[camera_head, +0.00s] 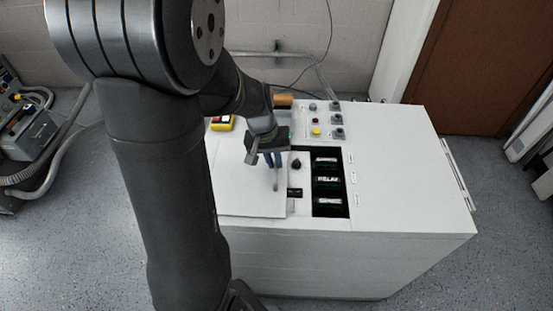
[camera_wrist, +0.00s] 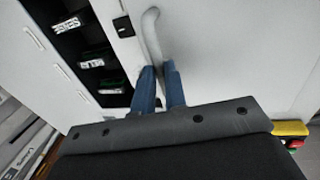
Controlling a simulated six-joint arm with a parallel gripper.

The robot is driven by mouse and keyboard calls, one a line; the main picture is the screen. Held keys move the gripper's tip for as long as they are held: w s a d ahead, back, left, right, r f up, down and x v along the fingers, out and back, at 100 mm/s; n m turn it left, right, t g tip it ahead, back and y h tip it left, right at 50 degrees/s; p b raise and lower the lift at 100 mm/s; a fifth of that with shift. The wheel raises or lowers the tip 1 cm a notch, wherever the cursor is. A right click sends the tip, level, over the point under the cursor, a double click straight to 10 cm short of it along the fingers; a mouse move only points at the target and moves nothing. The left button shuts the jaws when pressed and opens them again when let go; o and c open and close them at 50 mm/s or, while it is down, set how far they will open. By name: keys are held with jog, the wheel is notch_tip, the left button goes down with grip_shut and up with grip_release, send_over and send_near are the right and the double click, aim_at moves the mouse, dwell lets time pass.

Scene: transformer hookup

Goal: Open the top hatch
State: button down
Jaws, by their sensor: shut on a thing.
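The top hatch (camera_head: 236,200) is a flat light-grey panel on the left part of the white cabinet's top. In the wrist view the hatch (camera_wrist: 240,55) fills the right side. Its curved grey handle (camera_head: 276,181) stands near the hatch's right edge, and it also shows in the wrist view (camera_wrist: 152,35). My gripper (camera_head: 273,160) has blue fingers that are shut on the handle; the fingers (camera_wrist: 160,72) sit on either side of it in the wrist view. The near end of the handle is hidden by the fingers. The hatch appears to lie flat.
An open dark slot (camera_head: 330,183) with labelled modules lies right of the hatch. A panel with buttons and a yellow knob (camera_head: 317,131) is behind it. A yellow box with a red button (camera_head: 222,123) sits at the back left. The cabinet's right top (camera_head: 400,160) is clear.

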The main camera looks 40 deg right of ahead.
jog(key=c, duration=1.5)
grip_release()
jog(key=r, duration=0.5)
jog(key=w+a+r, duration=0.1)
jog(key=r, duration=0.5)
jog(key=w+a+r, duration=0.1)
jog(key=r, duration=0.5)
jog(key=shift+w+a+r, duration=0.1)
jog(key=shift+w+a, duration=0.1)
jog(key=f, duration=0.5)
jog(key=s+d+f, duration=0.1)
jog(key=f, duration=0.5)
jog(key=s+d+f, duration=0.1)
jog(key=f, duration=0.5)
jog(key=shift+s+d+f, duration=0.1)
jog(key=shift+s+d, duration=0.1)
jog(key=r, duration=0.5)
jog(key=w+a+r, duration=0.1)
jog(key=r, duration=0.5)
jog(key=w+a+r, duration=0.1)
jog(key=r, duration=0.5)
jog(key=shift+w+a, duration=0.2)
